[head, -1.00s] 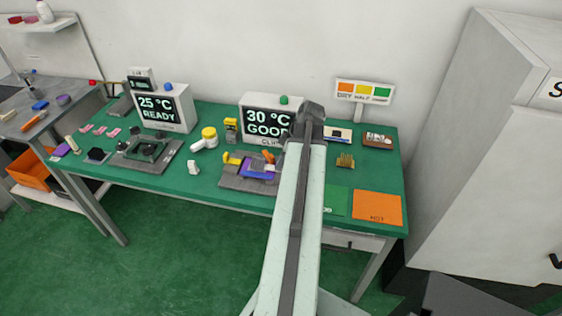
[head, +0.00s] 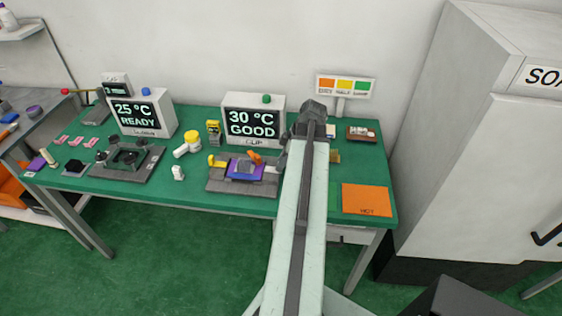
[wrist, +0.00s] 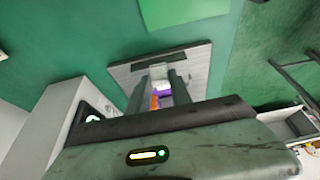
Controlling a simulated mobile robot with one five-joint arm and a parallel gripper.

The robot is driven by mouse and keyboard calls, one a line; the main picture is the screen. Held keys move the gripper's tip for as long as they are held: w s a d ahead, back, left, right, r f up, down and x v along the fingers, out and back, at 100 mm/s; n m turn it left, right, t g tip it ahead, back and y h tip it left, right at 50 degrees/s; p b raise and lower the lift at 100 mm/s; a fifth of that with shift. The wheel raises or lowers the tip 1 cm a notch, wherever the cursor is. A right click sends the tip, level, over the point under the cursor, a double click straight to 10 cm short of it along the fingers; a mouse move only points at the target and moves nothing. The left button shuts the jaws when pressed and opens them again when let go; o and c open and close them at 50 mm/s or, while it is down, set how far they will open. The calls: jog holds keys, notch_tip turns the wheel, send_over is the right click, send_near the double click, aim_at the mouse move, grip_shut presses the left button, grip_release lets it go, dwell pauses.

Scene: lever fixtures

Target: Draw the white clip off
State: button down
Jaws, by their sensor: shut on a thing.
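The grey lever fixture (head: 215,187) stands on the green table, with a purple block (head: 238,175), an orange lever (head: 255,156) and a yellow part (head: 216,160). In the wrist view, the pale white clip (wrist: 158,71) sits between my fingertips, beyond the purple block (wrist: 163,88) and the orange part (wrist: 154,103). My gripper (wrist: 161,80) is shut on the clip over the grey base (wrist: 200,62). In the head view my arm hides the clip and the right end of the fixture.
A 30 °C GOOD display (head: 252,122) stands behind the fixture. An orange HOT mat (head: 367,199) is at the right. A tall white cabinet (head: 480,150) stands beyond.

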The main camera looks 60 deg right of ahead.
jog(key=shift+s+d, duration=0.1)
jog(key=shift+s, duration=0.1)
jog(key=c, duration=1.2)
grip_release()
jog(key=shift+o, duration=0.2)
jog(key=shift+w, duration=0.1)
jog(key=p+v, duration=0.7)
jog(key=shift+r, duration=0.4)
